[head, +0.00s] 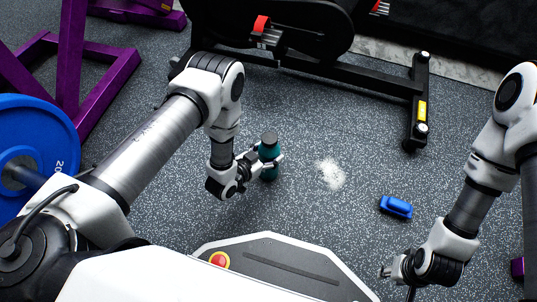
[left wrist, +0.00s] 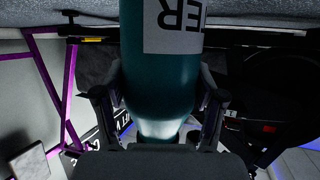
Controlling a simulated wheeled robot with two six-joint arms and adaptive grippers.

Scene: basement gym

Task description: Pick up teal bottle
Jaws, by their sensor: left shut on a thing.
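The teal bottle (head: 269,155) has a dark cap and is upright in the head view. My left gripper (head: 268,164) is shut on it, with a finger on each side of its body. In the left wrist view the teal bottle (left wrist: 160,75) fills the middle between the fingers of my left gripper (left wrist: 160,100), and a white label with dark letters shows on it. I cannot tell whether its base touches the floor. My right gripper (head: 388,272) is low at the right of the head view, apart from the bottle; its fingers are too small to read.
A white powder patch (head: 330,173) lies on the speckled floor right of the bottle. A blue object (head: 396,206) lies further right. A black exercise machine (head: 340,75) stands behind. A purple frame (head: 75,70) and blue weight plate (head: 40,150) are at left.

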